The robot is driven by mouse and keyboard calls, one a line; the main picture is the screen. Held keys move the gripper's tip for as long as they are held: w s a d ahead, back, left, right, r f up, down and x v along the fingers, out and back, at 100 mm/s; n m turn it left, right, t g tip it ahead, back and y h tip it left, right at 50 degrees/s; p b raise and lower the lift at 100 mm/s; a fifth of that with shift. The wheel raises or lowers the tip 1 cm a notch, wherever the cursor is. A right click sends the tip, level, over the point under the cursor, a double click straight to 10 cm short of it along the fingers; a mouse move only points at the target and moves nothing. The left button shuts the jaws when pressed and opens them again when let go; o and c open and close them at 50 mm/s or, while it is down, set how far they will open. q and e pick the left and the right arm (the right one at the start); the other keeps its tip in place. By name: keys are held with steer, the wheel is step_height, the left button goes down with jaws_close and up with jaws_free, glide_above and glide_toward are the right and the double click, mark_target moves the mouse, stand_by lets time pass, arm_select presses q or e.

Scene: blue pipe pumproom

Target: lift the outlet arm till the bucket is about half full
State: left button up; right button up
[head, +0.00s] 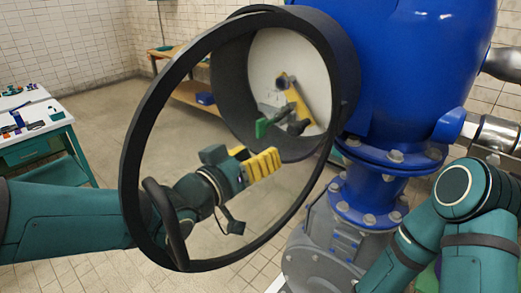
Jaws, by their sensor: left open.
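My left gripper (258,160), with yellow ribbed finger pads, is open and empty. It shows through a large black ring, in front of a round black housing (345,85). The housing's pale interior holds a green piece (262,127), a yellow strip (298,103) and dark fittings. I cannot tell whether any of these is the outlet arm. The gripper looks apart from them. No bucket shows. My right arm is at the lower right, but its gripper is not in view.
The black ring (133,150) stands out from the housing, with a curved handle (165,220) at lower left; my left arm passes behind its rim. A blue flanged pipe body (425,70) fills the right. A workbench (40,135) stands left. Tiled floor is clear between.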

arm_select(q)
steer(key=b+x, duration=0.2)
steer(key=x, duration=0.3)
steer(key=b+x, duration=0.3)
steer(key=x, duration=0.3)
steer(key=shift+w+d+r, duration=0.15)
steer(key=shift+d+r, duration=0.05)
steer(key=shift+w+d, duration=0.4)
steer(key=shift+w, duration=0.2)
steer(key=shift+r, duration=0.1)
jaws_close()
steer(key=shift+r, duration=0.1)
